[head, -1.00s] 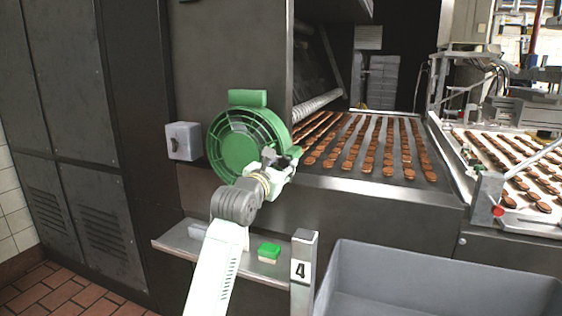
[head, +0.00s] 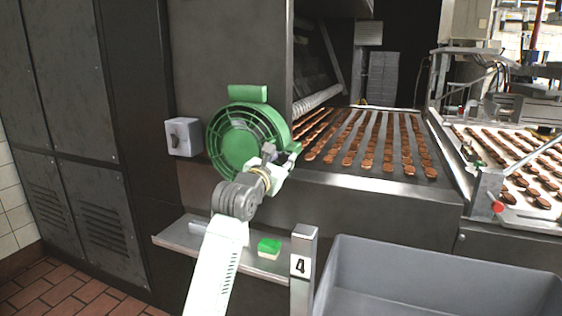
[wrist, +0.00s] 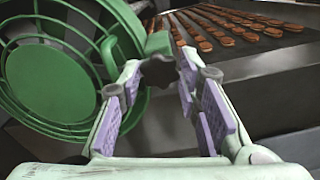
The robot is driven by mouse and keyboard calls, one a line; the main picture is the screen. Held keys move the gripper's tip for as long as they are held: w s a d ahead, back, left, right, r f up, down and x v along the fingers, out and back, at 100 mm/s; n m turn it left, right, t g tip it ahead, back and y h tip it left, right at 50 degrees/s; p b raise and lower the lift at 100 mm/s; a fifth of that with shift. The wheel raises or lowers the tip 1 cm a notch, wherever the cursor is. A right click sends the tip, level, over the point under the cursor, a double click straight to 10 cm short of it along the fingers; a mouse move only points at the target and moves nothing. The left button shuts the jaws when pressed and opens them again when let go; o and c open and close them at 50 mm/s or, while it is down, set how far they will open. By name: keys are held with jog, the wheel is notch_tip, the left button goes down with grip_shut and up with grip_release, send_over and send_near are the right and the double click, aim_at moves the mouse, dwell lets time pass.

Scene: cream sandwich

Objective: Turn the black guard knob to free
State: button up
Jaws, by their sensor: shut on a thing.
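The black guard knob (wrist: 158,71) is a small lobed knob in the wrist view, between the tips of my gripper (wrist: 157,84). The purple-padded fingers are closed on its two sides. The round green slatted guard (wrist: 50,75) is just left of the knob. In the head view the green guard (head: 240,142) sits on the dark machine front, and my gripper (head: 292,156) is at its lower right edge. The knob is hidden or too small to tell there.
A conveyor (head: 420,185) with rows of brown biscuits lies right of the guard. A grey box (head: 184,137) is on the wall to its left. Below, a metal shelf (head: 180,238) holds a green-topped block (head: 269,246). A grey bin (head: 440,275) stands lower right.

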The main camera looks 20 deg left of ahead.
jog(key=shift+n, duration=0.3)
jog(key=n+p, duration=0.2)
jog(key=n, duration=0.1)
jog(key=shift+r, duration=0.15)
jog(key=n+p, duration=0.2)
jog(key=n, duration=0.3)
jog(key=shift+p, duration=0.4)
jog(key=n, duration=0.4)
jog(key=shift+f+n, duration=0.2)
jog(key=shift+n, duration=0.1)
jog(key=shift+a+n, duration=0.1)
jog(key=shift+n, duration=2.3)
jog(key=o, duration=0.9)
